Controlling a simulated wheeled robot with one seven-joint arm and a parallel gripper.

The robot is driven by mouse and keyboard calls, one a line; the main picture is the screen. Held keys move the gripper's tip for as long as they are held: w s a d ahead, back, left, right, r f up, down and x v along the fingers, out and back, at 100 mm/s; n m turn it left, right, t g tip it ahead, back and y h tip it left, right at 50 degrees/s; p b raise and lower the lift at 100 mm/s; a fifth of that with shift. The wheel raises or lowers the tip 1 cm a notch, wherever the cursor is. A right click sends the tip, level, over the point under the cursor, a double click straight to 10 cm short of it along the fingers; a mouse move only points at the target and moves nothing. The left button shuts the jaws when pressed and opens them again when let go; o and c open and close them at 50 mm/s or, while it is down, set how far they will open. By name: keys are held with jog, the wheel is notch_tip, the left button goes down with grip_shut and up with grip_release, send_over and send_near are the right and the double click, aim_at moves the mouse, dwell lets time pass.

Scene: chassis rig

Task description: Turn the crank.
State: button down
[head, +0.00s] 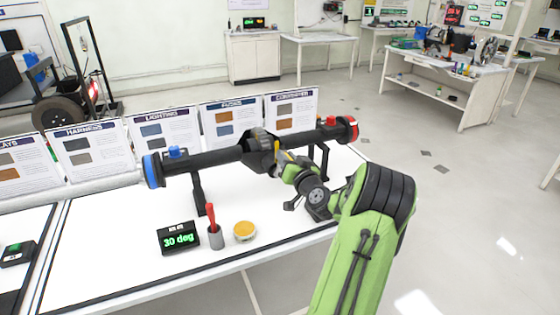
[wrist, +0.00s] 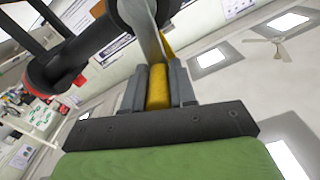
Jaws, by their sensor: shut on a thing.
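The crank shows in the wrist view as a grey lever arm (wrist: 146,28) with a yellow handle (wrist: 158,92). My gripper (head: 287,167) is at the middle of the black axle (head: 215,158), by its round central housing. In the wrist view the two grey fingers stand on either side of the yellow handle, shut on it. In the head view only a little yellow of the handle shows; my gripper and wrist hide most of the crank. A small display (head: 178,238) on the table reads "30 deg" in green.
The axle rests on black stands above the white table (head: 130,275). Information boards (head: 160,137) line the back. Open floor lies to the right.

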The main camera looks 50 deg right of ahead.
jog(key=shift+s+d+f+m+p, duration=0.1)
jog(key=shift+s+d+f+m, duration=0.3)
jog(key=shift+m, duration=0.95)
jog(key=shift+s+d+f+m+p, duration=0.1)
jog(key=shift+d+f+m, duration=0.3)
jog(key=shift+m, duration=0.9)
jog(key=shift+s+d+f+m+p, duration=0.1)
jog(key=shift+s+d+f+m, duration=0.15)
jog(key=shift+d+m, duration=0.75)
jog(key=shift+a+m, duration=0.3)
jog(key=shift+m, duration=0.15)
jog(key=c, duration=1.1)
grip_release()
jog(key=shift+r, duration=0.1)
jog(key=shift+o, duration=0.7)
jog(key=shift+s, duration=0.1)
jog(key=b+v, duration=0.1)
jog(key=v, duration=1.4)
jog(key=shift+s+a, duration=0.15)
jog(key=shift+s, duration=0.2)
